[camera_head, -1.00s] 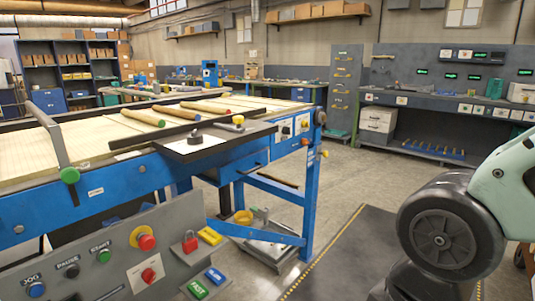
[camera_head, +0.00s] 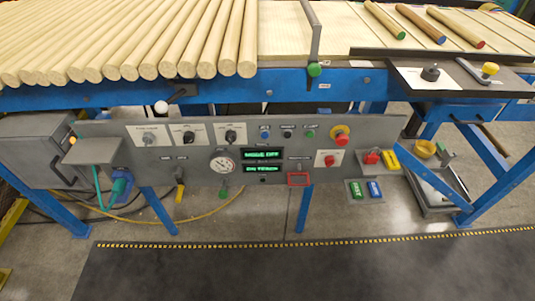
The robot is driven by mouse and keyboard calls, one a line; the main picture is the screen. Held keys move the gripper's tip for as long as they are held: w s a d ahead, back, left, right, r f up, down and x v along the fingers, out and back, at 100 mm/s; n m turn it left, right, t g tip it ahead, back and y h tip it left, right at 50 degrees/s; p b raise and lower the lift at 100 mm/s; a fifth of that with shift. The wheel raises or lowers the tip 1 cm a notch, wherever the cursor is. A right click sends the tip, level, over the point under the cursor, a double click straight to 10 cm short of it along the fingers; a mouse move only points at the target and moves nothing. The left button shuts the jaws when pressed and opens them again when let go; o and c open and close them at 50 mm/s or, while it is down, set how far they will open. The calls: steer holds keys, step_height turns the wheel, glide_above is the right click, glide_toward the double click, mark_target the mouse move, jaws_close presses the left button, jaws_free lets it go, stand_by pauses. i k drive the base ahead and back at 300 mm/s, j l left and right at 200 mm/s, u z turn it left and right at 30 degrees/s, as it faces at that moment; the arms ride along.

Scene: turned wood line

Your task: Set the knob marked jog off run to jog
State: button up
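A grey control panel (camera_head: 340,128) hangs on the front of the blue machine. Three dark rotary knobs on white plates sit on its left half: a left knob (camera_head: 149,139), a middle knob (camera_head: 189,137) and a right knob (camera_head: 231,136). Their plate lettering is too small to read, so I cannot tell which is marked jog off run. A green-lit display (camera_head: 262,155) seems to read "MODE OFF", with a second lit line below it that I cannot read surely. My gripper is not in view.
A round gauge (camera_head: 222,161) sits below. Wooden rods (camera_head: 190,45) lie above. The dark floor mat (camera_head: 300,272) in front is clear.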

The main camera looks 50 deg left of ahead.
mark_target(230, 136)
steer(key=j+u, duration=0.1)
steer(key=u, duration=0.35)
steer(key=i+j+u, duration=0.1)
steer(key=u, duration=0.35)
steer(key=k+l+u, duration=0.15)
steer(key=u, duration=0.8)
